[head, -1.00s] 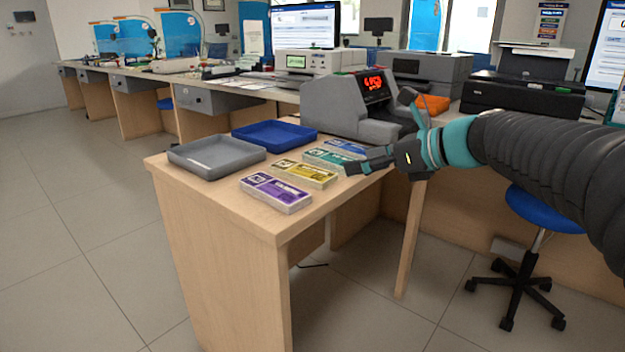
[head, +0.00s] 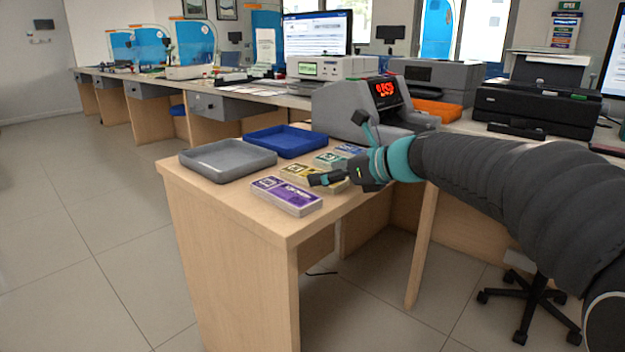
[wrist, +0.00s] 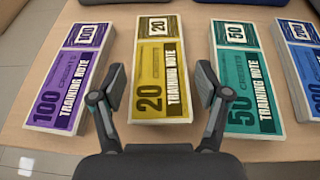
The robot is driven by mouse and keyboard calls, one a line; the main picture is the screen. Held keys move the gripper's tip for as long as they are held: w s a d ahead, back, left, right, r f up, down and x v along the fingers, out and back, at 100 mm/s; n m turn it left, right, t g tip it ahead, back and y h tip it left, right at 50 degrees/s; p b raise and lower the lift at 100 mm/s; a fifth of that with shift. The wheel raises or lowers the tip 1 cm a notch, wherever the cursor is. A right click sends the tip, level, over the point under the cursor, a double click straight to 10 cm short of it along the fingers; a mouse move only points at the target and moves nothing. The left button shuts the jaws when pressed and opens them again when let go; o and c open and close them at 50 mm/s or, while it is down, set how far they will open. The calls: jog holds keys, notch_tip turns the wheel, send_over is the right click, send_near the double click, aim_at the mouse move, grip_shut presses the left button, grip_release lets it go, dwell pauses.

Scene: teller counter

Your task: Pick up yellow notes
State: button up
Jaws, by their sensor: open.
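The yellow notes (wrist: 160,70) are a banded stack marked 20, lying flat on the counter in the wrist view. In the head view the yellow stack (head: 297,172) is partly hidden behind my gripper. My gripper (wrist: 160,80) is open in the wrist view, with one finger on each side of the near part of the yellow stack. Its fingers look apart from the stack; their height above the counter is hard to tell. In the head view my gripper (head: 345,155) is over the row of note stacks.
Purple notes (wrist: 68,80) lie left of the yellow stack, teal notes (wrist: 243,80) right of it, and blue notes (wrist: 303,60) farther right. Narrow gaps separate the stacks. A grey tray (head: 228,172) and a blue tray (head: 285,149) sit behind. A counting machine (head: 340,105) stands beyond.

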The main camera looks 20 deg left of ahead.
jog(key=shift+x, duration=1.05)
jog(key=c, duration=0.9)
jog(key=shift+r, duration=0.15)
